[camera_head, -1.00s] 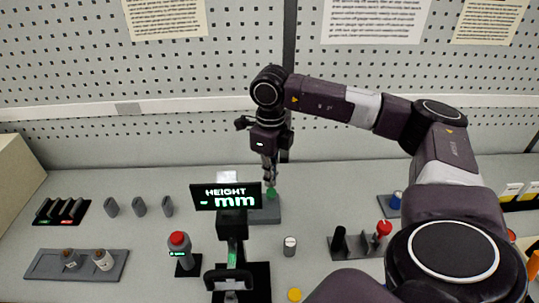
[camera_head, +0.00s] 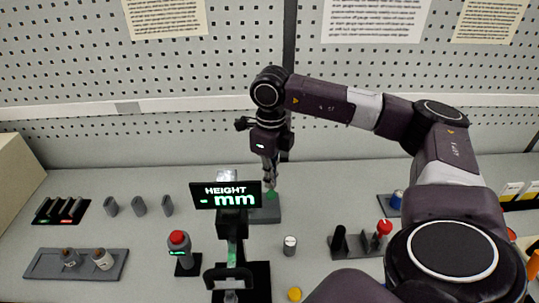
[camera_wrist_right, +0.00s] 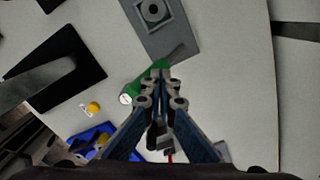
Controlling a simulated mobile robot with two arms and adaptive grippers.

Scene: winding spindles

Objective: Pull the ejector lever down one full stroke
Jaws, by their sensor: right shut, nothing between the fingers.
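A green part (camera_head: 273,196), apparently the ejector lever's handle, shows at a grey block (camera_head: 266,214) behind the height display. My right gripper (camera_head: 271,184) points down at the green part. Its fingertips (camera_wrist_right: 160,72) are shut and empty, over or against the green handle; they hide part of it, and contact is not clear. My left gripper is not in view.
The height display (camera_head: 226,196) on its stand is close in front of the block. The table left of the block is partly clear.

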